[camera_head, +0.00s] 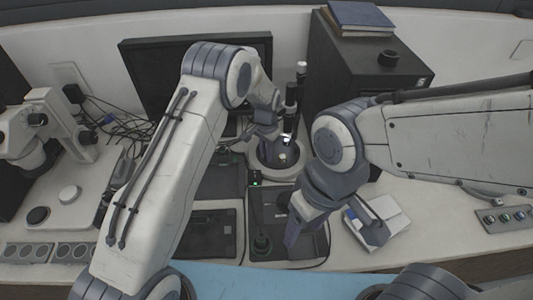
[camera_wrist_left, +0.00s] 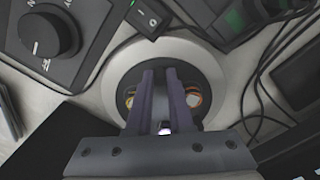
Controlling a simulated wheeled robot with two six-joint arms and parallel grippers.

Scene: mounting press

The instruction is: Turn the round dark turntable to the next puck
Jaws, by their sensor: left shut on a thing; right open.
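The round dark turntable (camera_head: 268,155) sits in a pale round base at the back centre, below the press column (camera_head: 291,98). In the left wrist view, the turntable (camera_wrist_left: 194,78) lies under my left gripper (camera_wrist_left: 161,72). A puck with a reddish rim (camera_wrist_left: 194,98) shows right of the fingers, and another puck (camera_wrist_left: 130,98) shows left. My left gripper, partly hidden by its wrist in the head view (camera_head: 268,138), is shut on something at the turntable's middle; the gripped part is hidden.
A control box with a knob (camera_wrist_left: 47,35) and a small switch box (camera_wrist_left: 147,17) border the base. A monitor (camera_head: 150,70) and a dark cabinet (camera_head: 345,75) stand behind. A white box (camera_head: 377,220) lies at right; a microscope (camera_head: 45,130) stands at left.

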